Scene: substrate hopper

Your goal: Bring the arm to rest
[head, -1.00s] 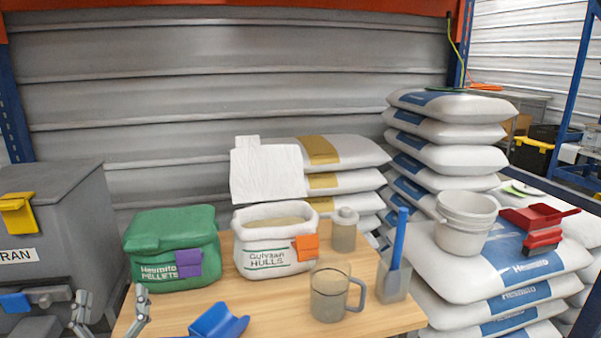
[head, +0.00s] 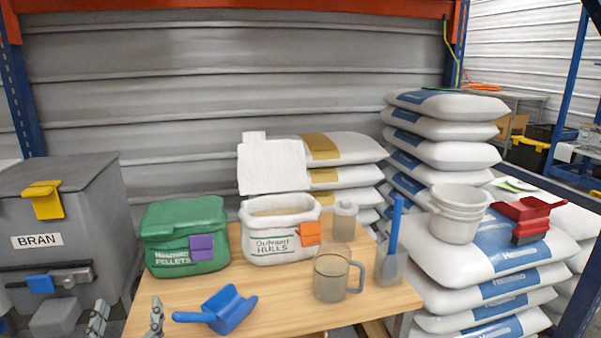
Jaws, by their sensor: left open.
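My left gripper (head: 127,322) shows at the bottom left, by the table's left edge. Its two grey fingers are spread apart with nothing between them. A blue scoop (head: 229,310) lies on the wooden table (head: 285,297) just right of the gripper, apart from it. My right gripper is not in view.
On the table stand a green pellets bag (head: 185,230), an open white hulls bag (head: 279,246), a clear jug (head: 331,276), a lidded jar (head: 345,222) and a container with a blue-handled tool (head: 391,258). A grey BRAN bin (head: 90,215) stands left. Stacked sacks (head: 500,255) stand right.

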